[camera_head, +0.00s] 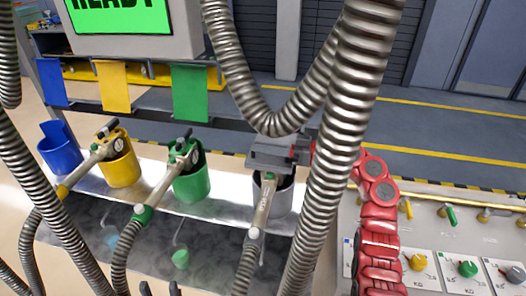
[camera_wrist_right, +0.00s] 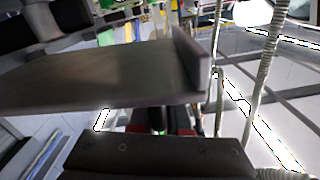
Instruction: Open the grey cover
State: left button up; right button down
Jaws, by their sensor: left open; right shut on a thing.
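The grey cover (camera_head: 272,152) is a flat plate that lies over the grey cup (camera_head: 283,196) in the head view. In the right wrist view the cover (camera_wrist_right: 110,75) spans the upper middle, with a raised lip at its right end. My right gripper (camera_head: 299,151) comes from the right on the red arm and is shut at the cover's right edge; the exact contact is partly hidden. A nozzle (camera_head: 262,205) leans in the grey cup below the cover. My left gripper (camera_head: 160,290) shows only its dark tips at the bottom edge, open and apart from the cover.
Blue (camera_head: 52,82), yellow (camera_head: 114,87) and green (camera_head: 189,92) plates stand upright above matching cups. Nozzles lean in the yellow (camera_head: 122,172) and green cups (camera_head: 192,185). Ribbed hoses (camera_head: 340,130) cross in front. A knob panel (camera_head: 440,240) is at right.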

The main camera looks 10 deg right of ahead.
jog(key=w+r+m, duration=0.1)
jog(key=r, duration=0.1)
jog(key=w+r+m, duration=0.1)
jog(key=r+m, duration=0.1)
jog(key=w+d+r+m, duration=0.1)
jog(key=r, duration=0.1)
jog(key=shift+w+d+m, duration=0.1)
jog(key=shift+w+m, duration=0.1)
jog(key=shift+m, duration=0.1)
jog(key=shift+w+d+r+m, duration=0.15)
jog(key=shift+w+r+m, duration=0.45)
jog(key=shift+m, duration=0.1)
jog(key=c, duration=0.9)
grip_release()
jog(key=shift+d+b, duration=0.1)
jog(key=shift+b, duration=0.2)
jog(key=b+v, duration=0.5)
jog(key=v, duration=1.2)
jog(key=shift+d, duration=0.15)
